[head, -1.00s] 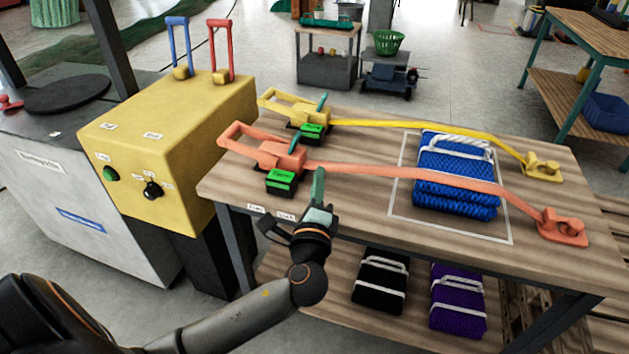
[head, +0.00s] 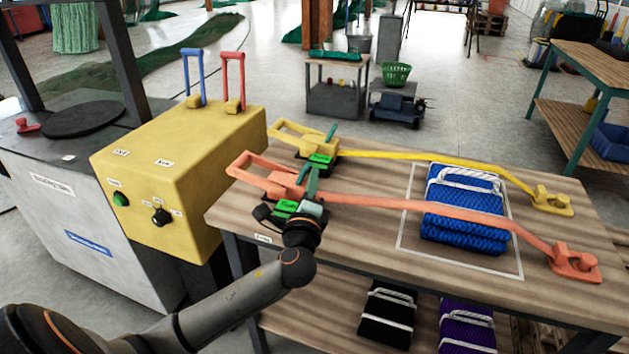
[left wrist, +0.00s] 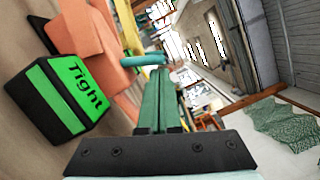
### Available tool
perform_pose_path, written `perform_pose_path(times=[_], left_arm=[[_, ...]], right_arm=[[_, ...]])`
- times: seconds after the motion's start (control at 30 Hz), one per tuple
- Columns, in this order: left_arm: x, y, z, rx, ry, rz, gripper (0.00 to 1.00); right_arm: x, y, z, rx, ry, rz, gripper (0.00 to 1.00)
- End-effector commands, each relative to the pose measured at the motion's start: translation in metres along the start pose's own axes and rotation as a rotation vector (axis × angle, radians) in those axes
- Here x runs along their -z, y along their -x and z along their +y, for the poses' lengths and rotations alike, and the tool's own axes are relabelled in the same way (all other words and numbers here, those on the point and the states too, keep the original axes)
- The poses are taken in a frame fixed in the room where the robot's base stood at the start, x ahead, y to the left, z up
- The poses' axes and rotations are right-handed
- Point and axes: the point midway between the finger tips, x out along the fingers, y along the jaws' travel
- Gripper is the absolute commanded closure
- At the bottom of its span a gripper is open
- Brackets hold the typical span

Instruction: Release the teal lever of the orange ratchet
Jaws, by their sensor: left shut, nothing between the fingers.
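The orange ratchet (head: 284,191) sits at the left end of the table, with its orange strap running right over a blue net bundle (head: 452,232). In the left wrist view its body (left wrist: 92,45) is close on the left, beside a green display (left wrist: 72,97) reading "Tight". The ratchet's teal lever (left wrist: 145,60) shows just beyond my fingertips; I cannot tell whether they touch. My left gripper (head: 313,178) is shut and empty, at the near right side of the ratchet; its green fingers also show in the left wrist view (left wrist: 160,78). My right gripper is out of view.
A yellow ratchet (head: 305,147) with its own teal lever (head: 331,132) sits just behind. A yellow control box (head: 175,165) with blue and red handles stands left of the table (head: 370,245). Black and purple bundles lie on the lower shelf.

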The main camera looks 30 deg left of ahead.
Motion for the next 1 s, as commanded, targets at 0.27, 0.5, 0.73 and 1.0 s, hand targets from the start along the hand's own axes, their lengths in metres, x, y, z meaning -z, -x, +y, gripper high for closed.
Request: perform_pose_path(times=[0.27,0.5,0.73,1.0], left_arm=[[-0.0017,-0.0002,-0.0019,-0.011,0.042,0.001,1.00],[-0.0034,-0.0008,-0.0025,-0.019,0.075,0.000,1.00],[-0.0053,-0.0011,-0.0034,-0.028,0.113,0.000,1.00],[-0.0092,-0.0020,-0.0052,-0.046,0.181,0.000,1.00]], right_arm=[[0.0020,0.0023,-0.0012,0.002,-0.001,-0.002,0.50],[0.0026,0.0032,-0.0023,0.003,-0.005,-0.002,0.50],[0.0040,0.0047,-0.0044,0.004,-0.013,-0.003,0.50],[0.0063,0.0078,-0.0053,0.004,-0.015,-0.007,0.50]])
